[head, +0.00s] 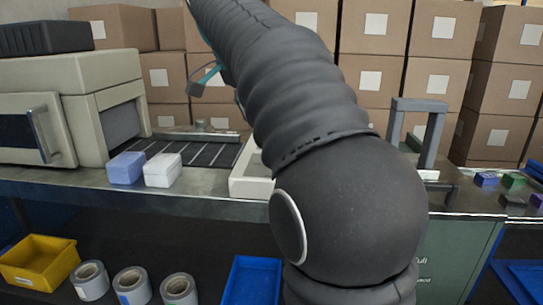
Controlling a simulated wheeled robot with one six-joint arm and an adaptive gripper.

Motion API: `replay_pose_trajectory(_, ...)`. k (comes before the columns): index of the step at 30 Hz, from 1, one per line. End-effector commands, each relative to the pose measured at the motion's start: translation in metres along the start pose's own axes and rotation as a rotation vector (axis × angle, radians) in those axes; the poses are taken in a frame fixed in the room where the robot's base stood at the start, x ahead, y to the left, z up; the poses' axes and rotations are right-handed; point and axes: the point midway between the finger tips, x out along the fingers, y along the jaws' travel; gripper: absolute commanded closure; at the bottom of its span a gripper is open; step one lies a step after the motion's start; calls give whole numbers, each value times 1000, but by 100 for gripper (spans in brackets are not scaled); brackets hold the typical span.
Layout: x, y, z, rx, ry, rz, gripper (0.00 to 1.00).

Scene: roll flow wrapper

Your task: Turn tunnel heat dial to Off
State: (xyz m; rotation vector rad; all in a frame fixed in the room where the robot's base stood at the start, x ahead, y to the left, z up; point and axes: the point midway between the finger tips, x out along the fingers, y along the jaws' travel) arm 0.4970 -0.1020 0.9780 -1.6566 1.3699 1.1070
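A beige boxy machine (98,72), which looks like the tunnel, stands on the bench at the left, with an opening at its right end. A beige panel (35,128) with a dark window and a handle is at its front. I cannot make out a heat dial or its setting. My dark ribbed arm fills the middle of the head view and leaves through the top edge.
A dark conveyor (205,153) runs right from the machine. A blue block (126,168) and a white block (162,170) sit at its front. A grey frame (437,130) stands right of my arm. Below are a yellow bin (40,248), blue bin (236,283) and rolls (132,284). Cartons (433,78) stack behind.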

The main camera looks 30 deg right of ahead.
Motion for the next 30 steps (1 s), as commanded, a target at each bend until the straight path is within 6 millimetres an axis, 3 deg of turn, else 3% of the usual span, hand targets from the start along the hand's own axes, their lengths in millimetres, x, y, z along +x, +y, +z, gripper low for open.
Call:
replay_pose_trajectory(6, 45, 1, 1, -1, 0, 2, 33)
replay_pose_trajectory(15, 89, 1, 0, -1, 0, 1, 33)
replay_pose_trajectory(21, 102, 0, 0, -1, 0, 0, 33)
replay_pose_trajectory(30, 103, 0, 0, -2, 0, -1, 33)
